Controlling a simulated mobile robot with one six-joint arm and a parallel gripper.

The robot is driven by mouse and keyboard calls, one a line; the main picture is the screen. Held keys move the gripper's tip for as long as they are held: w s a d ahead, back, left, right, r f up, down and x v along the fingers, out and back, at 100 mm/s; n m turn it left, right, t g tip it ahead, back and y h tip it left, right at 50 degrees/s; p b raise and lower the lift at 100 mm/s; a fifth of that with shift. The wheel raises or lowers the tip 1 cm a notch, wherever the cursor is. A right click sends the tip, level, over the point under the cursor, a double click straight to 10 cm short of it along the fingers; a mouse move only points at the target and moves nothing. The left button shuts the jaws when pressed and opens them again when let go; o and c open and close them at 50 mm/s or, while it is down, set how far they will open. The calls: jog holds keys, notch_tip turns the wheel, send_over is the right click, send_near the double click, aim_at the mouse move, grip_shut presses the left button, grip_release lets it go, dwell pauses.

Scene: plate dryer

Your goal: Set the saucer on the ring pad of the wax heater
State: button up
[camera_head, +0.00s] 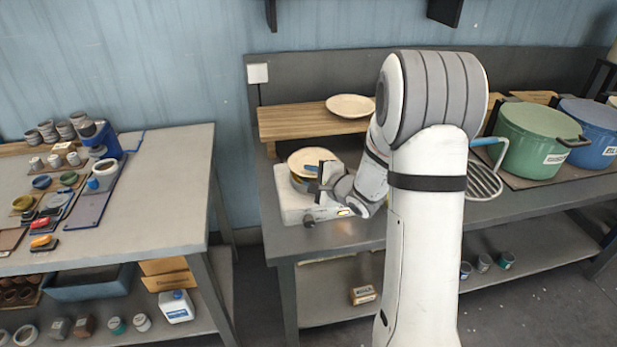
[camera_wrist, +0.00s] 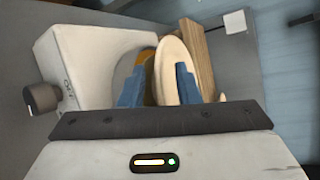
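The cream saucer (camera_head: 307,158) is over the top of the white wax heater (camera_head: 296,206), slightly tilted in the head view. The heater's round top part, grey with an orange band (camera_head: 298,184), shows below it; the ring pad is mostly hidden. In the wrist view the saucer (camera_wrist: 172,62) appears nearly edge-on beside the heater body (camera_wrist: 85,65). My gripper (camera_wrist: 161,80) is at its near rim, one blue finger on each side, with visible space between the fingers. I cannot tell whether the saucer touches the ring pad.
Another cream plate (camera_head: 350,106) lies on the wooden shelf (camera_head: 300,122) behind the heater. A green pot (camera_head: 530,145) and a blue pot (camera_head: 592,130) stand on the right. The heater's knob (camera_wrist: 41,98) faces outward. A separate table (camera_head: 160,190) with cups stands left across a gap.

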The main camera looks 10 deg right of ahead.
jog(key=s+d+r+n+g+h, duration=0.2)
jog(key=s+d+r+n+h, duration=0.2)
jog(key=s, duration=0.4)
jog(key=s+d+r+n+g+h, duration=0.2)
jog(key=s+d+r+n+h, duration=0.2)
jog(key=s, duration=0.4)
jog(key=s+a+n+g+y, duration=0.1)
jog(key=s+a+n+g, duration=0.2)
jog(key=s, duration=0.5)
jog(key=s+a+r+n+g, duration=0.1)
jog(key=s+a+n+g, duration=0.2)
jog(key=s, duration=0.6)
jog(key=a+n, duration=0.2)
jog(key=n, duration=0.1)
jog(key=shift+r+y, duration=0.3)
jog(key=shift+y, duration=0.1)
